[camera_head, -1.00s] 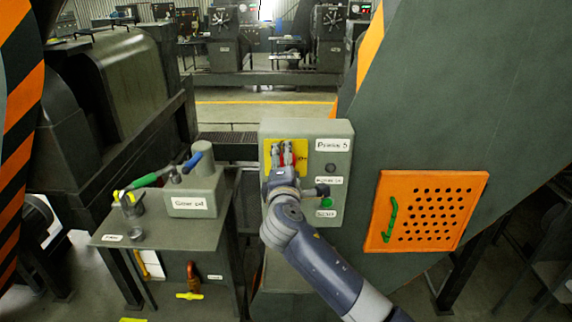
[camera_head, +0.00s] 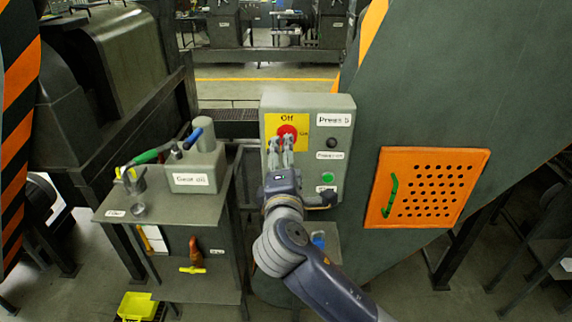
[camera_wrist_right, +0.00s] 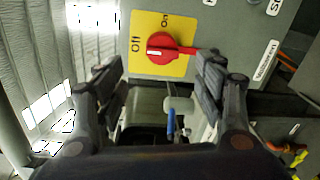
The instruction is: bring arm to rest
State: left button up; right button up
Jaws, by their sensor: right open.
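My right gripper (camera_head: 281,150) is open in front of the grey control box (camera_head: 335,104), with its fingers pointing up at the box face. A red rotary knob (camera_head: 287,132) sits on a yellow plate (camera_head: 271,121) marked Off and On. The fingertips overlap the knob's lower part in the head view. In the right wrist view the gripper's fingers (camera_wrist_right: 158,80) are spread with nothing between them. The red knob (camera_wrist_right: 160,47) shows beyond them, its handle end close to the right-hand finger; I cannot tell if they touch. My left gripper is not in view.
The box also carries a black button (camera_head: 331,143) and a green button (camera_head: 327,177). Left of it stands a table (camera_head: 165,217) with a labelled grey unit (camera_head: 196,170) and a green-handled lever (camera_head: 148,156). An orange perforated panel (camera_head: 428,200) is at the right.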

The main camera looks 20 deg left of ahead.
jog(key=shift+v, duration=0.85)
